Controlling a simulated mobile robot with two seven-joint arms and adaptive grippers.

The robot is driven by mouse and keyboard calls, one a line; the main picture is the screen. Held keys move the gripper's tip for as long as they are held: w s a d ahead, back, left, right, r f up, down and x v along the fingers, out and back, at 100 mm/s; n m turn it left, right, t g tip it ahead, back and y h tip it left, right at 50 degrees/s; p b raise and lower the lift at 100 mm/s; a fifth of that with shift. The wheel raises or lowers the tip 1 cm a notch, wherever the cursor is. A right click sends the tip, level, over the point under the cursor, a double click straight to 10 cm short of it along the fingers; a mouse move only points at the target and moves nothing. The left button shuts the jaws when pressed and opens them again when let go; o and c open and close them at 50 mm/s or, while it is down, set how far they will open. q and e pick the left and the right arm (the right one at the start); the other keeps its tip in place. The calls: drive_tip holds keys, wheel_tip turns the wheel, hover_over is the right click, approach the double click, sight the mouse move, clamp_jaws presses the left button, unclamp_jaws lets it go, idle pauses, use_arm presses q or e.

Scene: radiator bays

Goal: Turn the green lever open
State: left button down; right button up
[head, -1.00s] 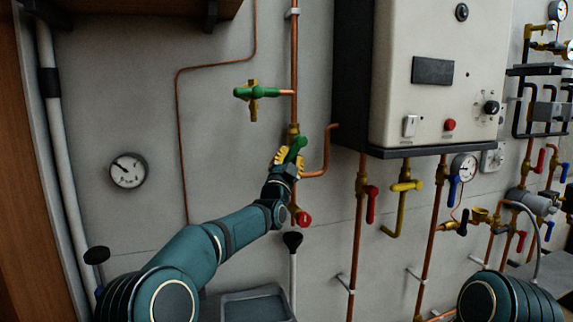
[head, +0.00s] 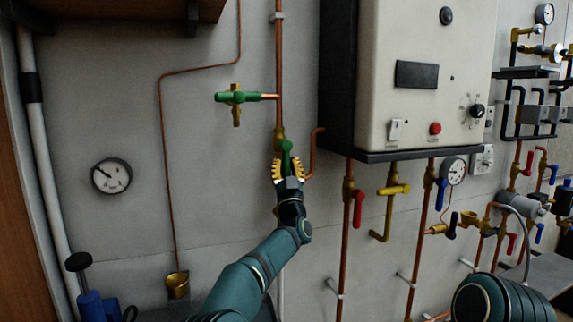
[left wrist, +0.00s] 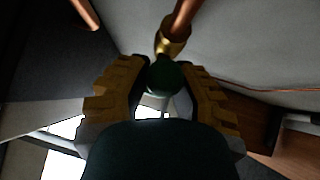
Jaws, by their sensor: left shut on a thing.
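The green lever (head: 286,147) sits on a brass valve on the vertical copper pipe, left of the boiler. In the head view it stands roughly upright, in line with the pipe. My left gripper (head: 287,168) comes from below, its yellow fingers shut around the lever's lower part. In the left wrist view the lever's dark green rounded end (left wrist: 165,77) lies between the two fingers, with brass and copper pipe beyond it. The lever's lower part is hidden by the fingers. My right gripper is out of view.
A second green handle (head: 231,98) sits on a side branch above left. The boiler (head: 428,75) is close on the right, with a red lever (head: 359,208) and a yellow lever (head: 394,190) below it.

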use_arm(q)
drive_tip(key=shift+r+y, duration=0.15)
drive_tip(key=shift+y, duration=0.15)
drive_tip(key=c, duration=0.9)
unclamp_jaws()
drive_tip(key=shift+o, duration=0.6)
drive_tip(key=shift+s+f, duration=0.1)
drive_tip(key=shift+f, duration=0.1)
drive_tip(key=shift+s+d+f, duration=0.1)
drive_tip(key=shift+s+f, duration=0.15)
drive_tip(key=shift+s, duration=0.05)
drive_tip(key=s+d, duration=0.1)
drive_tip(key=s, duration=1.1)
drive_tip(key=shift+d, duration=0.3)
